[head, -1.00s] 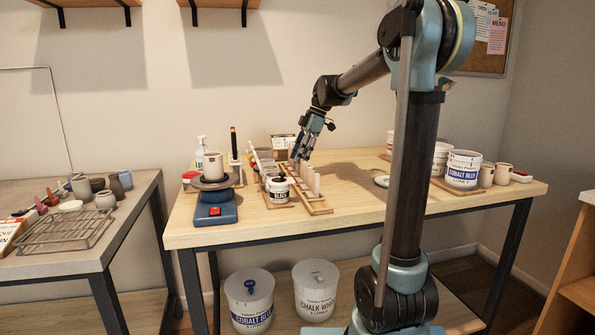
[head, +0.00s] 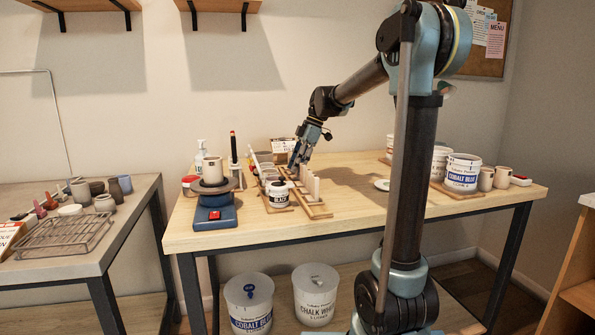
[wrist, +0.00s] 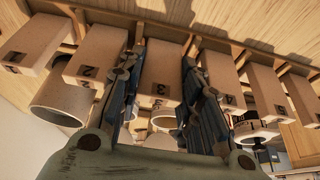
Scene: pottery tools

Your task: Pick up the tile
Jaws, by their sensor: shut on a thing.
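A tan tile marked 3 (wrist: 162,75) stands in a row of similar numbered tiles in the wrist view. My gripper (wrist: 162,62) has one finger on each side of this tile and is shut on it. The tile still lines up with its neighbours in the wooden rack (wrist: 180,33). In the head view my gripper (head: 295,163) points down at the far end of the rack (head: 317,212), and the held tile cannot be made out there.
Tiles marked 2 (wrist: 97,55) and 4 (wrist: 222,80) stand close beside the fingers. A black-labelled jar (head: 278,196) and a blue-based wheel with a cup (head: 213,205) are left of the rack. The table's middle right (head: 345,195) is mostly clear.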

